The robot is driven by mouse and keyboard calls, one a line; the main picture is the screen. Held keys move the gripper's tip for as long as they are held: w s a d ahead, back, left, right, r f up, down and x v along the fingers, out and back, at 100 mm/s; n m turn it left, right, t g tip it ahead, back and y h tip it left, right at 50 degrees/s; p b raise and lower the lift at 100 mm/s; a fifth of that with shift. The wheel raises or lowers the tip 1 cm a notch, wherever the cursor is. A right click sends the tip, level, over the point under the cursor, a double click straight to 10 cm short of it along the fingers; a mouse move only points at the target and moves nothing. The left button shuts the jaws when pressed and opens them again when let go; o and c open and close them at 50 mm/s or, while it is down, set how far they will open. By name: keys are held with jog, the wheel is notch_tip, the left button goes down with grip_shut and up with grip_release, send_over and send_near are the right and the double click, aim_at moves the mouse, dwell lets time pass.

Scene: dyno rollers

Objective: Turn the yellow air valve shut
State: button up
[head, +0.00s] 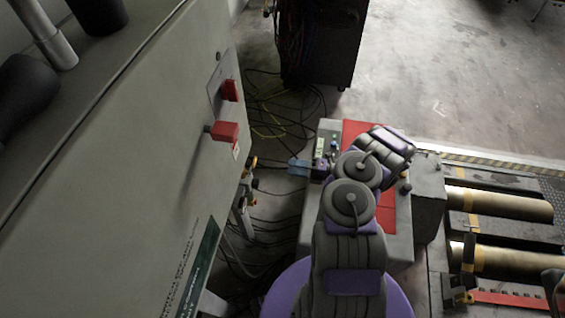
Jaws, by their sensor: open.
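A small yellow piece (252,163), which looks like the air valve's handle, shows at the right edge of the big grey cabinet. It is small, and its angle is hard to read. Metal fittings (241,208) sit below it, partly hidden by the cabinet. My purple and grey arm is folded in the middle of the view. What looks like my gripper (297,167) is at its left, with bluish fingers pointing left. It is open and apart from the yellow piece, to its right. I see nothing held in it.
The grey cabinet (110,170) with red switches (224,131) fills the left. Cables (275,115) lie on the floor beyond. A grey and red box (396,224) stands behind my arm; metal rollers (500,203) lie to the right. Open floor (450,70) shows at the top right.

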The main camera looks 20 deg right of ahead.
jog(key=shift+v, duration=2.05)
